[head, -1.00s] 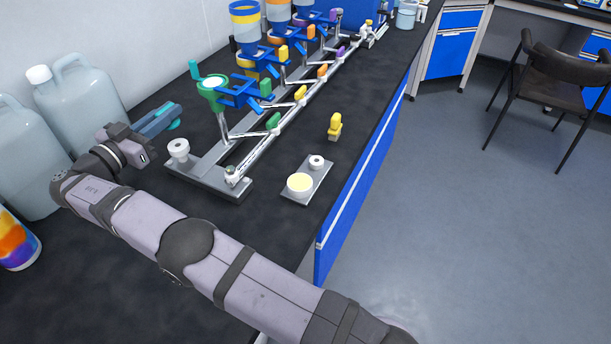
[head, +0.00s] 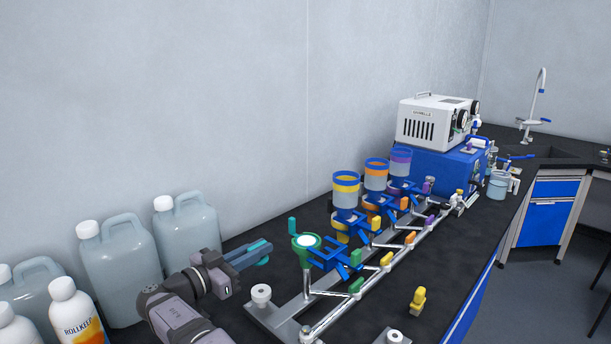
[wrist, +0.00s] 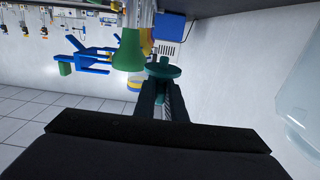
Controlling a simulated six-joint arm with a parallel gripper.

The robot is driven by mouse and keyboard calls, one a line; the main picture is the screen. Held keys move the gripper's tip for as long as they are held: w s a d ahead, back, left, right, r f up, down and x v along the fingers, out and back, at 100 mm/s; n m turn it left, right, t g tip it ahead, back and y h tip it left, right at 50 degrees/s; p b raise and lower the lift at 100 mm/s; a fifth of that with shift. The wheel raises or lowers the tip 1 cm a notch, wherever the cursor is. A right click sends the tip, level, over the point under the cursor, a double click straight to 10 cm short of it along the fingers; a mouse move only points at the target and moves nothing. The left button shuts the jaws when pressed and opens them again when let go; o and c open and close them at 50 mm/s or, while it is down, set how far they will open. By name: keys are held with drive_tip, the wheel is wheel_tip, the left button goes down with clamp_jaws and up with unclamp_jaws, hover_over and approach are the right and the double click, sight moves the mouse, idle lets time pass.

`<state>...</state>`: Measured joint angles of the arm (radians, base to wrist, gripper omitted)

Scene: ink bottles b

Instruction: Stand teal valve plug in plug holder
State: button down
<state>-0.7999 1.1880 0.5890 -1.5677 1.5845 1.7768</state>
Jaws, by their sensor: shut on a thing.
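My gripper (head: 262,250) is shut on the teal valve plug (head: 263,261), holding it in the air left of the green funnel. In the wrist view, the plug's round teal disc (wrist: 163,71) shows between the fingertips (wrist: 163,88); the rest of it is mostly hidden. A white round socket-like piece (head: 261,292) stands on the end of the rig's grey base, below and right of the gripper. Another white ring (head: 394,335) sits on a small plate at the bottom edge. I cannot tell which is the plug holder.
The green funnel (head: 306,241), with a teal upright piece (head: 292,226) beside it, stands close right of the gripper. Blue clamps and coloured cups line the rig behind. Large jugs (head: 118,265) stand at left. A yellow plug (head: 418,300) stands on the black bench.

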wheel_tip(320, 180, up, 9)
drive_tip(key=p, duration=0.7)
drive_tip(key=shift+f+p, duration=0.1)
drive_tip(key=shift+p, duration=0.25)
drive_tip(key=shift+s+d+f+b, duration=0.1)
drive_tip(key=shift+s+b, duration=0.15)
drive_tip(key=shift+b, duration=0.85)
drive_tip(key=s+d+r+b, duration=0.2)
drive_tip(key=s+b, duration=0.4)
drive_tip(key=b, duration=0.4)
drive_tip(key=s+d+r+b, duration=0.2)
drive_tip(key=s+d+b, duration=0.1)
drive_tip(key=s+b, duration=0.4)
drive_tip(key=shift+s+b, duration=0.2)
drive_tip(key=shift+b, duration=1.45)
drive_tip(key=shift+d, duration=0.1)
drive_tip(key=shift+r, duration=0.15)
wheel_tip(320, 180, up, 22)
drive_tip(key=p, duration=2.2)
drive_tip(key=shift+r, duration=0.15)
